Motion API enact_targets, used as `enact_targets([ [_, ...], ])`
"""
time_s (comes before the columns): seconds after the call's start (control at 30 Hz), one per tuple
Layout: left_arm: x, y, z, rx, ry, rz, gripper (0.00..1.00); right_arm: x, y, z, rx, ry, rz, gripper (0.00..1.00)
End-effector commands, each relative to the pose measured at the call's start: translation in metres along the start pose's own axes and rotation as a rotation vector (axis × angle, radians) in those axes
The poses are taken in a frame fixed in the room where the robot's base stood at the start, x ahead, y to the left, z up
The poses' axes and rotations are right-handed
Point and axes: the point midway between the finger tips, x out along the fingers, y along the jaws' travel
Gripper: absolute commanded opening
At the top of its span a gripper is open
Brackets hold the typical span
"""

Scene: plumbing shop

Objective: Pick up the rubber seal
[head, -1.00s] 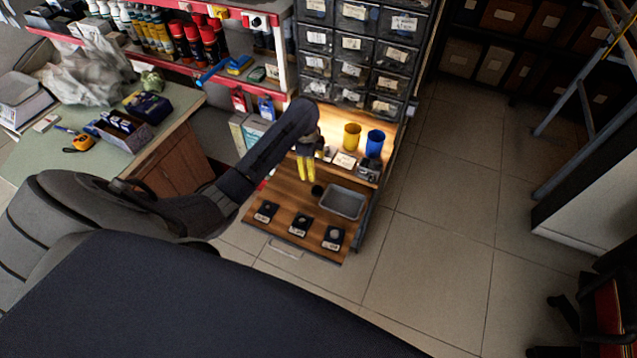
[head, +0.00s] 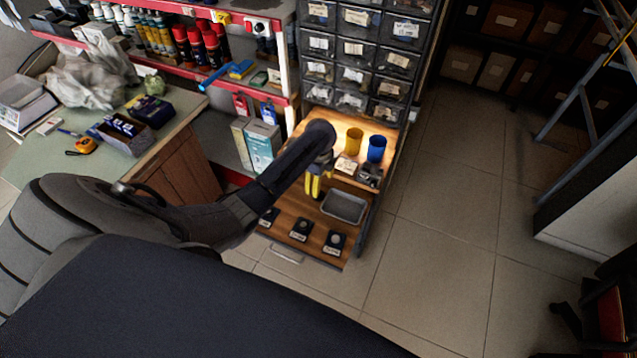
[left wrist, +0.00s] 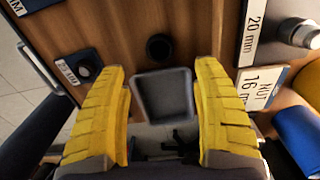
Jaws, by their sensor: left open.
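The rubber seal (left wrist: 159,47) is a small black ring on the wooden drawer board (left wrist: 205,30), at the upper middle of the left wrist view, just beyond the grey tray. In the head view I cannot make it out now; my gripper seems to cover it. My left gripper (head: 314,186) has yellow fingers and hangs over the board, left of the tray (head: 343,207). In the left wrist view my left gripper (left wrist: 162,125) is open and empty, its fingers spread wide, with the seal ahead of them. My right gripper is not in view.
Dark labelled blocks (head: 300,230) sit along the front of the board. A yellow cup (head: 354,141), a blue cup (head: 376,149) and metal fittings (head: 369,172) stand at its back. Small-parts bins (head: 354,47) rise behind. The green worktop (head: 60,150) is at left.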

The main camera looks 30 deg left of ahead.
Motion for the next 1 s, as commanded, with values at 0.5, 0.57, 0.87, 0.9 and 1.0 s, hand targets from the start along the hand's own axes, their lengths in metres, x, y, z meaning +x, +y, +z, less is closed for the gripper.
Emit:
enact_targets([
  [0.5,0.037,0.001,0.001,-0.001,0.000,0.002,0.67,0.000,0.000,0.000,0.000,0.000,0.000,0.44],
  [0.57,0.045,0.001,0.001,-0.002,0.000,0.002,0.67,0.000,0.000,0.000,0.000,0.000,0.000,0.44],
  [0.87,0.074,0.000,0.001,0.000,0.000,0.000,0.67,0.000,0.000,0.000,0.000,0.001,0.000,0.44],
  [0.9,0.076,0.000,0.001,-0.001,0.000,0.000,0.67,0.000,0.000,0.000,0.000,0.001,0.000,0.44],
  [1.0,0.078,0.000,0.001,-0.001,0.000,-0.001,0.67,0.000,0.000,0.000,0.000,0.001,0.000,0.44],
])
